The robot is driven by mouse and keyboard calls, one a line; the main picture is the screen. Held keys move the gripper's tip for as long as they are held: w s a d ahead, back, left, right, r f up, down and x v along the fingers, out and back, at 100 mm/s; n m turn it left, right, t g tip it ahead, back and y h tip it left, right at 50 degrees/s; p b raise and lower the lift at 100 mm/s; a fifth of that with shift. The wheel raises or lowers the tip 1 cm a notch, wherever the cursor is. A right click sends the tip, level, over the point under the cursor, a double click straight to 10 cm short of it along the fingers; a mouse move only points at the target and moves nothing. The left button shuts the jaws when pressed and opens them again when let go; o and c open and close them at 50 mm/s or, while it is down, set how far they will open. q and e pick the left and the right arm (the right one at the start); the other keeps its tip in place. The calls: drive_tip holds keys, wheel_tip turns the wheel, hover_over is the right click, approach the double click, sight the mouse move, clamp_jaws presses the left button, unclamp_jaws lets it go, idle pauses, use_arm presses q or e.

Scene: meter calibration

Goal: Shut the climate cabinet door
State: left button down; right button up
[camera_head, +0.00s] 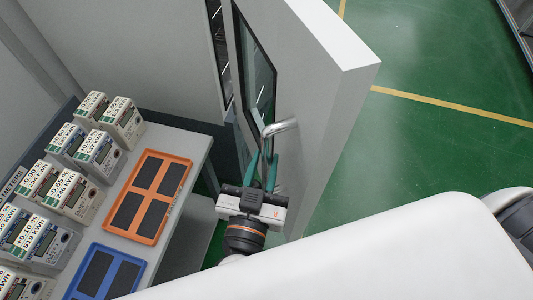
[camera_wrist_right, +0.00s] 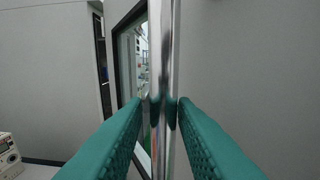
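The climate cabinet door (camera_head: 315,75) stands open as a thick pale grey panel with a dark-framed window (camera_head: 258,78). Its shiny metal handle (camera_head: 281,127) sticks out from the window side. My right gripper (camera_head: 264,158) is at this handle, with its teal fingers on both sides of the upright bar. In the right wrist view, the bar (camera_wrist_right: 163,60) runs between the fingertips (camera_wrist_right: 162,108), and they look closed on it. Part of the bar is hidden by the fingers in the head view. My left gripper is not in view.
A bench (camera_head: 205,152) on the left bears several electricity meters (camera_head: 100,150), an orange tray (camera_head: 178,163) and a blue tray (camera_head: 136,265). The bench is close to my right gripper. Green floor (camera_head: 430,140) with yellow lines is clear right of the door.

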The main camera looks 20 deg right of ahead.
drive_tip(key=shift+b+x, duration=0.35)
drive_tip(key=shift+x, duration=0.8)
drive_tip(key=shift+w+d, duration=0.3)
drive_tip(key=shift+d, duration=0.1)
drive_tip(key=shift+a, duration=0.1)
clamp_jaws()
